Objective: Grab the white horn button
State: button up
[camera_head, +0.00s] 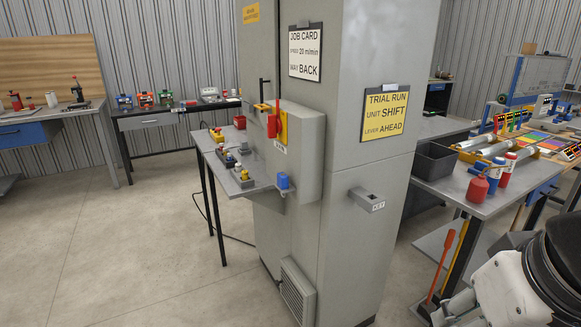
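A grey control shelf (232,180) juts from the left side of the tall grey cabinet. It carries several small controls in yellow, black, blue and pale colours. A small pale control (238,168) sits among them, but it is too small to tell whether it is the white horn button. My white and black arm shows at the bottom right, well away from the shelf. A pale jointed part at its lower left end, perhaps my gripper (452,309), is cut by the frame edge. Its fingers cannot be made out.
The grey cabinet (375,155) stands in the middle, with a red lever (272,126) and a KEY holder (367,199). A cluttered bench with a red bottle (478,188) is at right. The floor (130,245) at left is clear.

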aim_at(238, 166)
jog(key=i+u, duration=0.4)
jog(key=i, duration=0.15)
jog(key=i+l+u, duration=0.25)
jog(key=i+u, duration=0.15)
jog(key=i, duration=0.15)
jog(key=i+j+u, duration=0.2)
jog(key=i+u, duration=0.65)
jog(key=i+l+u, duration=0.1)
jog(key=i+u, duration=0.3)
jog(key=i+z, duration=0.5)
jog(key=z, duration=0.2)
jog(key=i+j+z, duration=0.2)
jog(key=z, duration=0.15)
jog(key=j+z, duration=0.15)
jog(key=z, duration=1.1)
